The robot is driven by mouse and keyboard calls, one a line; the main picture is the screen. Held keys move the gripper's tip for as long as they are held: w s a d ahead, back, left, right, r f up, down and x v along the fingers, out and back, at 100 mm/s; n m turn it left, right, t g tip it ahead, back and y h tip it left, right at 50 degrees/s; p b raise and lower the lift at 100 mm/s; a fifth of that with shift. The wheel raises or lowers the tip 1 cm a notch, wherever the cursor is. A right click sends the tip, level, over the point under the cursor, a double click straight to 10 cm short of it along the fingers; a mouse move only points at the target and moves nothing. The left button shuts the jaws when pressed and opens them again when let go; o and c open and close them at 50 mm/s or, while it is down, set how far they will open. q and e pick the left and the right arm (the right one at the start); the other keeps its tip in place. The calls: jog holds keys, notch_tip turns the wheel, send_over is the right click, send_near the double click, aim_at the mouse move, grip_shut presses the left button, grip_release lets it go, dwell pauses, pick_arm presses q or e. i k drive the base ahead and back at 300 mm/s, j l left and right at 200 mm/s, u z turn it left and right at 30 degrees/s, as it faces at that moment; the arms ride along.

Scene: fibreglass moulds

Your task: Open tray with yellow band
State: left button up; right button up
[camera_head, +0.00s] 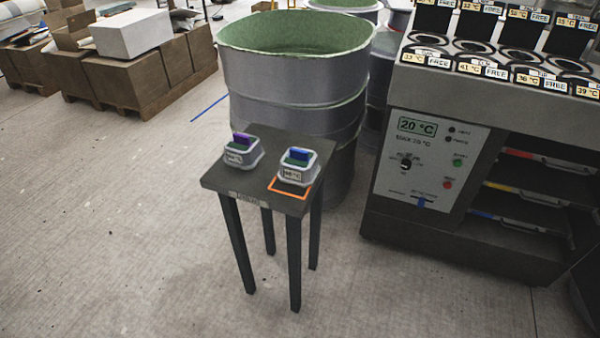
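The tray with the yellow band (527,192) sits in the open-fronted rack at the lower right of the machine, in the middle of three stacked trays. Its yellow strip is at the left of its front, with a pale handle to the right. It appears pushed in. The tray with the red band (545,160) is above it and the tray with the blue band (520,223) is below. Their right ends run toward the picture's right edge. Neither of my grippers shows in this view.
The grey machine (428,165) has a control panel reading 20 °C and slots on top. A small dark table (262,178) holds two small containers, one purple-marked (243,152), one blue-marked (297,168). A large drum (290,85) stands behind it. Floor in front is clear.

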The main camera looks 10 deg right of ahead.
aim_at(523, 176)
jog(key=z, duration=1.9)
jog(key=u, duration=0.45)
